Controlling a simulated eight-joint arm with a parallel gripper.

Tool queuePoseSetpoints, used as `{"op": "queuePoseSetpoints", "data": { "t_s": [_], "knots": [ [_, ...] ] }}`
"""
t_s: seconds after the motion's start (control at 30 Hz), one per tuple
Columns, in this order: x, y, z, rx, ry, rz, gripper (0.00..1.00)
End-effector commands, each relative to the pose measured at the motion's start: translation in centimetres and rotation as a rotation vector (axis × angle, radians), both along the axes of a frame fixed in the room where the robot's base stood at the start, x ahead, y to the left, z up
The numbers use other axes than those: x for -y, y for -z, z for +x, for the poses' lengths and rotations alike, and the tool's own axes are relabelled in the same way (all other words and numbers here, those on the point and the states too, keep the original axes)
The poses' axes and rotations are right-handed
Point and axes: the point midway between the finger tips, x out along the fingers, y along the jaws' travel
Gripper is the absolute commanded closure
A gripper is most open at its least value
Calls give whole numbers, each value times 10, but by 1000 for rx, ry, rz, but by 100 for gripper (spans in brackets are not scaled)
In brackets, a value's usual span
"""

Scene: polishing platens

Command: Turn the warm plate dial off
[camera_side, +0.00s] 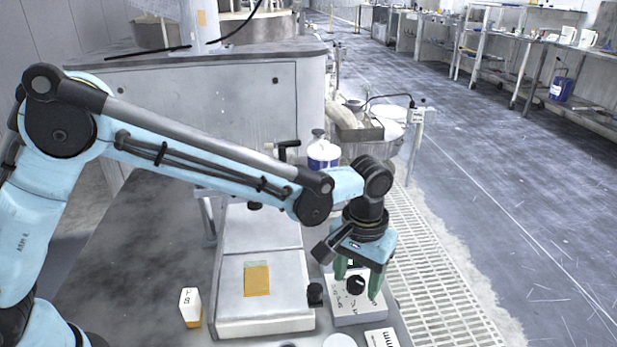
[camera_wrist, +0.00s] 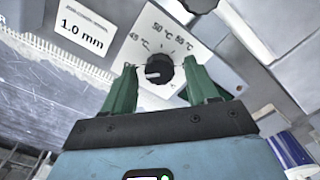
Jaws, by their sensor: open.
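The black dial (camera_side: 355,285) sits on a white control box (camera_side: 350,313) beside the pale slab (camera_side: 265,324) of the warm plate. In the wrist view my gripper (camera_wrist: 158,65) has one fingertip on each side of the dial. Whether either finger touches it I cannot tell.
A smaller black knob (camera_side: 315,294) stands left of the control box. An orange pad (camera_side: 257,281) lies on the slab. A white block (camera_side: 190,306) stands further left. A "1.0 mm" label (camera_wrist: 84,27) lies near the box. A blue-and-white container (camera_side: 323,155) stands behind.

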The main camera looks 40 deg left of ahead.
Motion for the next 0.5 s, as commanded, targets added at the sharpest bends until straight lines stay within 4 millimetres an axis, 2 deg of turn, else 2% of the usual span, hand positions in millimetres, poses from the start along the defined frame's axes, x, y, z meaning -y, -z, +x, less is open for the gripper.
{"op": "queuePoseSetpoints", "data": {
  "t_s": [0.13, 0.23, 0.5],
  "knots": [
    [0, -5, 0, 0, 0, 0, 42],
    [0, -18, 0, 0, 0, 0, 42],
    [0, -70, 0, 0, 0, 0, 42]
  ]
}}
